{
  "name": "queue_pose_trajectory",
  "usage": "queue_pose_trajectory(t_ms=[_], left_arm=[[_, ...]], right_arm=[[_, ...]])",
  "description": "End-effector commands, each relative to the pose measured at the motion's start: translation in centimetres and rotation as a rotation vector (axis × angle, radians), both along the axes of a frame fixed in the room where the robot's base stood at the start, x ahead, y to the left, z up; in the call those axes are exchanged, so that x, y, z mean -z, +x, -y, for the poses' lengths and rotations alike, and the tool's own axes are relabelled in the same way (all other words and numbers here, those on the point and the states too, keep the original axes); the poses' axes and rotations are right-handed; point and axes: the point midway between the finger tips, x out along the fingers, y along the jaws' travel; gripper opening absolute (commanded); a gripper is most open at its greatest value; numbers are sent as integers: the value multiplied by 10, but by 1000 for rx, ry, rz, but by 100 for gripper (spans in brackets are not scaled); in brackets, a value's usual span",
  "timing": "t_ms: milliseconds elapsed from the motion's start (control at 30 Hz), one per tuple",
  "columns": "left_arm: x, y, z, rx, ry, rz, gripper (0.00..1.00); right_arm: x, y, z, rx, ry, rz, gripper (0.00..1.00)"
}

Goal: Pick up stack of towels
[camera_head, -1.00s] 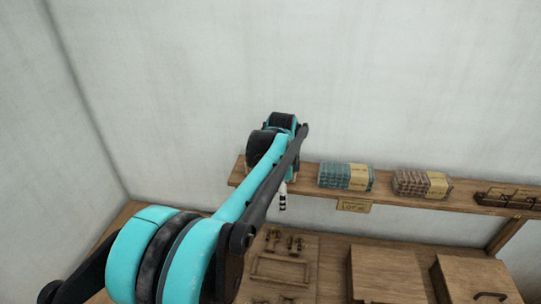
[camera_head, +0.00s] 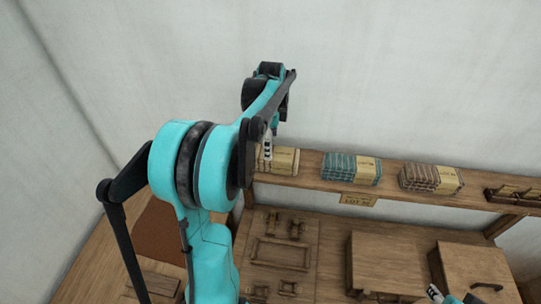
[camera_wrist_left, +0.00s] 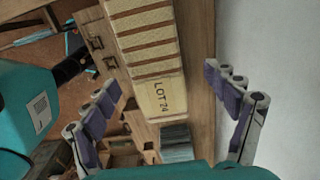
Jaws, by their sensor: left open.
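Several towel stacks sit on a wooden wall shelf. The cream stack with brown stripes (camera_head: 285,163) is partly hidden behind my left arm in the head view. In the left wrist view this stack (camera_wrist_left: 146,45) shows a pale band reading "LOT 24". To its right in the head view are a teal stack (camera_head: 352,168) and a brown stack (camera_head: 432,178). My left gripper (camera_wrist_left: 163,78) is open and empty, its fingers on either side of the cream stack in the wrist view. Contact cannot be told. Part of my right gripper (camera_head: 438,294) shows at the bottom edge; its jaws are unclear.
The shelf (camera_head: 310,185) carries a label sign (camera_head: 357,200) on its front edge and a dark wooden rack (camera_head: 513,194) at the right. Below are wooden boxes (camera_head: 385,262) and a bench with a small wooden frame (camera_head: 280,254). The wall (camera_head: 400,80) stands close behind.

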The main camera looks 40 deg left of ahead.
Motion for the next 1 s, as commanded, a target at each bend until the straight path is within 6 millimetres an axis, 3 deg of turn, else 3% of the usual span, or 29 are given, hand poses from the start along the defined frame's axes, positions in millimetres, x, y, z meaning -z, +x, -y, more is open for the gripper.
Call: queue_pose_trajectory(t_ms=[333,633,667,867,1000], left_arm=[[48,-5,3,-1,0,0,86],[55,-6,3,-1,0,0,86],[55,-6,3,-1,0,0,81],[55,-6,3,-1,0,0,28],[54,-6,3,-1,0,0,28]], right_arm=[[-6,0,0,0,0,0,40],[-6,0,0,0,0,0,40],[-6,0,0,0,0,0,40],[-6,0,0,0,0,0,40],[-6,0,0,0,0,0,40]])
